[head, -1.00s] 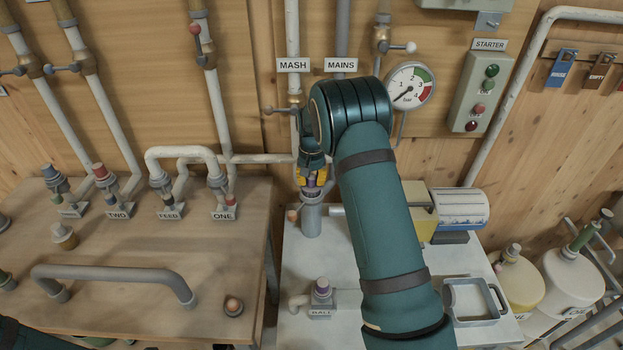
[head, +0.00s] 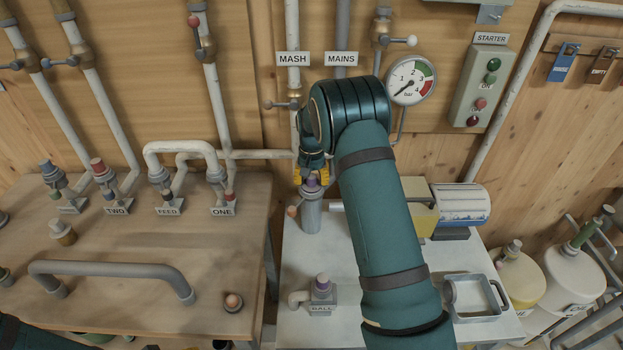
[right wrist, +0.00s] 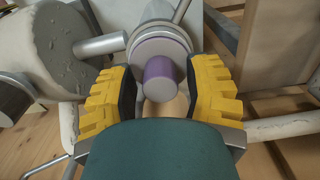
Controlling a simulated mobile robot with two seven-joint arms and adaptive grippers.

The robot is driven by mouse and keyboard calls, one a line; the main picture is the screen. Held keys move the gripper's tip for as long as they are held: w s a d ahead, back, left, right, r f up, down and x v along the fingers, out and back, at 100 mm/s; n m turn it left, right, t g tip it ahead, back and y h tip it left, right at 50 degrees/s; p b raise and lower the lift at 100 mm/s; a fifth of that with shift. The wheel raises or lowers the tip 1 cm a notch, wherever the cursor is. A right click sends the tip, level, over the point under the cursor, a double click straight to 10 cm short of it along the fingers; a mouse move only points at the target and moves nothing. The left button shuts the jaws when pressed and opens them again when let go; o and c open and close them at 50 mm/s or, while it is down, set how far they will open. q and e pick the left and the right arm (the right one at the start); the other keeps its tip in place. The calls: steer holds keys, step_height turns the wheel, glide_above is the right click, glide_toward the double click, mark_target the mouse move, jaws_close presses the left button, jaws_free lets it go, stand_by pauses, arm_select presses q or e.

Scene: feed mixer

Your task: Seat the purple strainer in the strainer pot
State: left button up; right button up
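The purple strainer (head: 311,184) sits upright in the mouth of the grey strainer pot (head: 311,217) on the white bench. In the right wrist view its purple knob (right wrist: 159,77) stands up from a purple disc, with the pot's grey rim (right wrist: 134,42) around it. My right gripper (head: 311,178) is just above the pot. Its yellow fingers (right wrist: 160,92) stand apart on both sides of the knob, with gaps showing. How deep the strainer sits is hard to tell. My left gripper is out of view.
A pressure gauge (head: 411,82) and pipes are on the wall behind. A valve marked BALL (head: 321,293) stands at the front of the white bench (head: 375,329). A yellow and white motor (head: 460,206) and a grey tray (head: 478,313) are to the right.

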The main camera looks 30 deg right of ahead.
step_height(320, 180, up, 12)
stand_by(0.6)
steer(key=shift+s, duration=0.1)
stand_by(0.4)
